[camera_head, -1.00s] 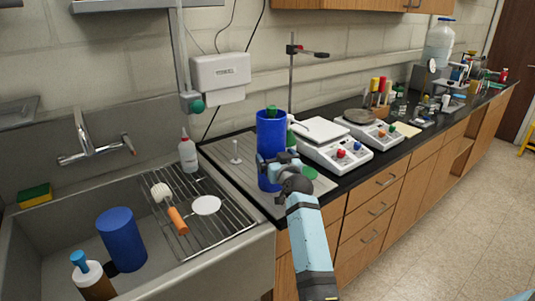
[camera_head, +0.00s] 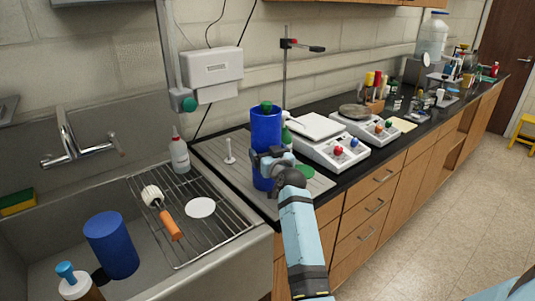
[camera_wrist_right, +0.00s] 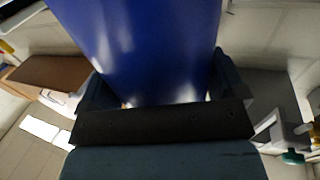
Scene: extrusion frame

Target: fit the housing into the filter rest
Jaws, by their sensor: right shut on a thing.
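A tall blue cylinder, which I take for the housing (camera_head: 265,131), stands upright over the grey ribbed board at the counter's left end. A green knob shows at its top. My right gripper (camera_head: 270,160) is shut around its middle. In the right wrist view, the blue wall (camera_wrist_right: 145,45) fills the space between the fingers. The cylinder's lower end is partly hidden by the gripper, so I cannot tell whether it touches the board. I cannot make out for sure which thing is the filter rest. My left gripper is not in view.
The grey board (camera_head: 215,153) carries a small white post (camera_head: 229,150). A second blue cylinder (camera_head: 111,245) stands in the sink. A rack (camera_head: 225,222) holds a brush and a white disc.

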